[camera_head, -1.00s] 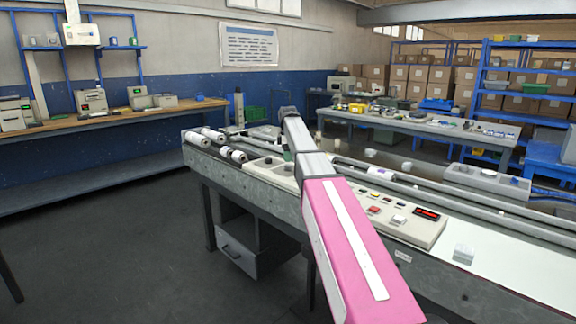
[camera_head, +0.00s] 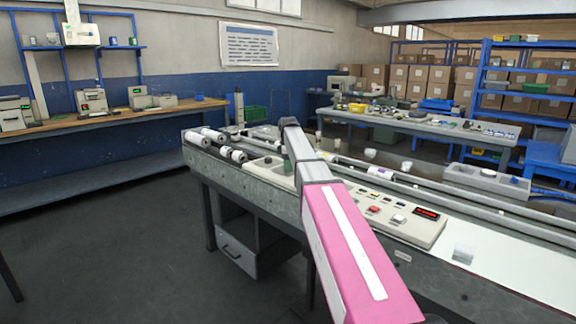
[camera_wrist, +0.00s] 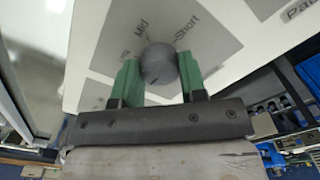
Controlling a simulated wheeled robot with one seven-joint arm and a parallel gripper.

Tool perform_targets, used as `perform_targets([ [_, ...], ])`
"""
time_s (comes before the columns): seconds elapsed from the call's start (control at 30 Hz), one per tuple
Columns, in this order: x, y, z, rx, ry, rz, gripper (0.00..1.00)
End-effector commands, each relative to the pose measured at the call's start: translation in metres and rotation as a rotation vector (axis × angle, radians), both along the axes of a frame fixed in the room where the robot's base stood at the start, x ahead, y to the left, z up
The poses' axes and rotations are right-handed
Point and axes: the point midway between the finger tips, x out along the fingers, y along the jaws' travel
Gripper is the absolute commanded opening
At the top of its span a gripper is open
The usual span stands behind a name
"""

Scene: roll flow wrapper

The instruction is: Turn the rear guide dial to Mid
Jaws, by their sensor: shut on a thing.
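A round grey dial (camera_wrist: 159,66) sits on a grey label plate in the wrist view. The word Mid (camera_wrist: 141,28) is printed above it to the left, and Short (camera_wrist: 187,29) above it to the right. My gripper (camera_wrist: 158,60) has its two green fingers on either side of the dial, shut on it.
A control panel with buttons and a red display (camera_head: 427,214) lies right of my arm. White rolls (camera_head: 232,154) lie at the machine's left end. A workbench (camera_head: 100,118) stands along the left wall. The floor (camera_head: 110,240) left of the machine is clear.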

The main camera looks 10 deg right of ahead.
Motion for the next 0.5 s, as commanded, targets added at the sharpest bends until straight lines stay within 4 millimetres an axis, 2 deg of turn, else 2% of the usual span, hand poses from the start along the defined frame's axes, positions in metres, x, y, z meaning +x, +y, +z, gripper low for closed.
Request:
perform_targets([
  [0.27, 0.0000, 0.0000, 0.0003, 0.000, 0.000, -0.053, 0.15],
  [0.5, 0.0000, 0.0000, 0.0004, 0.000, 0.000, -0.209, 0.15],
])
